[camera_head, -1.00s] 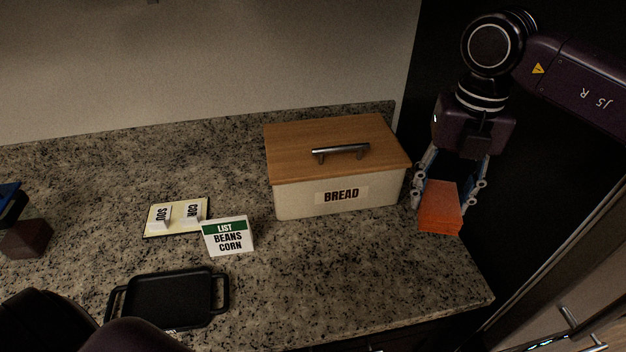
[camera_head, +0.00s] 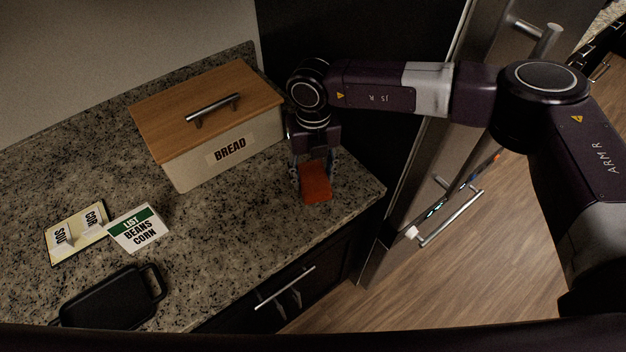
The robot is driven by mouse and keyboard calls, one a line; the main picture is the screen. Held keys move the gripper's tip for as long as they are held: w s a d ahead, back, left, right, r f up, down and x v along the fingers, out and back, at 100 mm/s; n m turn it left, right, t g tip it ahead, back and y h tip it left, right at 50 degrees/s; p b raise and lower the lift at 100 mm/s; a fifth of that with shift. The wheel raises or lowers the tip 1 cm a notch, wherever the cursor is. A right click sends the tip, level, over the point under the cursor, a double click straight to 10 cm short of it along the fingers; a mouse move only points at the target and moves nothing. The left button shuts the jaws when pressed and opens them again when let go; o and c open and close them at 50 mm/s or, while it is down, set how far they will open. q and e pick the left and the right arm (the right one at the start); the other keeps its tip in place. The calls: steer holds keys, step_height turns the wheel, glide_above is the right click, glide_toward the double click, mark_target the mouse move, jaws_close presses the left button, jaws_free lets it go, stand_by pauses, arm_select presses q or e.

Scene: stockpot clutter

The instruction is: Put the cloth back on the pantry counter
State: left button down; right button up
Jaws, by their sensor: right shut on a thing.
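The orange-red folded cloth (camera_head: 316,183) is at the right end of the granite pantry counter (camera_head: 240,225), to the right of the bread box. My right gripper (camera_head: 314,172) points down and is shut on the cloth, with a finger on either side. I cannot tell whether the cloth's underside touches the counter. My left gripper is not in view.
A bread box (camera_head: 225,150) with a wooden lid stands left of my right gripper. A list card (camera_head: 138,230), a small board with labels (camera_head: 75,238) and a black tray (camera_head: 110,300) are at the left. The counter front is clear. A fridge door handle (camera_head: 450,218) is at the right.

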mark_target(313, 183)
step_height(313, 183, down, 4)
steer(key=shift+s+r+p, duration=0.1)
steer(key=shift+r+p, duration=0.15)
steer(key=shift+p, duration=0.4)
steer(key=shift+f, duration=0.15)
steer(key=o, duration=1)
steer(key=shift+r+b, duration=0.3)
step_height(313, 183, up, 10)
steer(key=b, duration=0.3)
steer(key=shift+r, duration=0.15)
steer(key=shift+r+b, duration=0.3)
steer(key=shift+r, duration=0.3)
